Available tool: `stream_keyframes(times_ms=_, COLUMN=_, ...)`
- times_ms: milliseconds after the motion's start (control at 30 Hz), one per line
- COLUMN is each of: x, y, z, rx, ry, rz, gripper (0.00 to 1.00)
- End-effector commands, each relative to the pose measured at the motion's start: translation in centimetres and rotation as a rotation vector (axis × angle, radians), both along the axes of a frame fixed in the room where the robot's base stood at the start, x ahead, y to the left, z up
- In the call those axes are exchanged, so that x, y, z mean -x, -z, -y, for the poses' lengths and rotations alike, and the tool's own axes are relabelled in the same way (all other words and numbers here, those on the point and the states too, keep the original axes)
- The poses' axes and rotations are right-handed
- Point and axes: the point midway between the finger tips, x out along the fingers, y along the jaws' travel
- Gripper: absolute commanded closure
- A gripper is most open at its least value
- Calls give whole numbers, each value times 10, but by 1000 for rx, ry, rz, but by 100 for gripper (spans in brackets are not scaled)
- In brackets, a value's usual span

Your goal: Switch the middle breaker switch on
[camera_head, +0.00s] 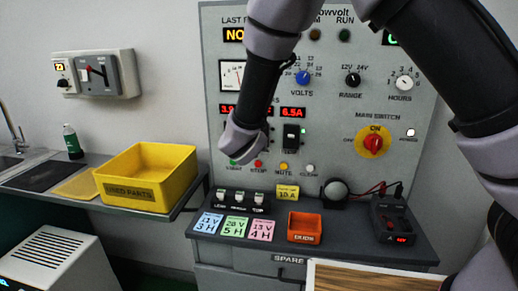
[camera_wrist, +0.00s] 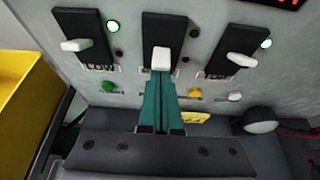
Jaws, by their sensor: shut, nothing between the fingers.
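Three breaker switches with white levers on black plates sit in a row on the grey panel in the wrist view. The middle breaker switch (camera_wrist: 161,58) has its lever at the lower part of its plate, and no lit lamp shows beside it. The left breaker (camera_wrist: 76,45) and the right breaker (camera_wrist: 240,60) each have a lit greenish lamp beside them. My gripper (camera_wrist: 160,78) has green fingers, shut and empty, with the tips just below the middle lever; I cannot tell whether they touch it. In the head view my arm hides the gripper and most of the breakers.
Green (camera_wrist: 109,87) and yellow (camera_wrist: 195,94) buttons sit just below the breakers, beside my fingers. On the bench are coloured cards (camera_head: 235,226) and an orange bin (camera_head: 304,227). A yellow crate (camera_head: 148,177) stands at the left.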

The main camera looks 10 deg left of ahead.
Motion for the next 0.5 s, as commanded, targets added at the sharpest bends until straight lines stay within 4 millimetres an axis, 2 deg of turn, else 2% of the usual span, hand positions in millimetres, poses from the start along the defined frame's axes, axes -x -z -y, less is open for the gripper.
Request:
stream_keyframes(times_ms=67, x=-2, y=-7, z=1, rx=-5, ry=4, rz=-69, gripper=100)
stream_keyframes(times_ms=100, x=0, y=-5, z=0, rx=3, ry=1, rz=-83, gripper=100)
stream_keyframes(times_ms=500, x=0, y=-9, z=0, rx=5, ry=1, rz=-75, gripper=100)
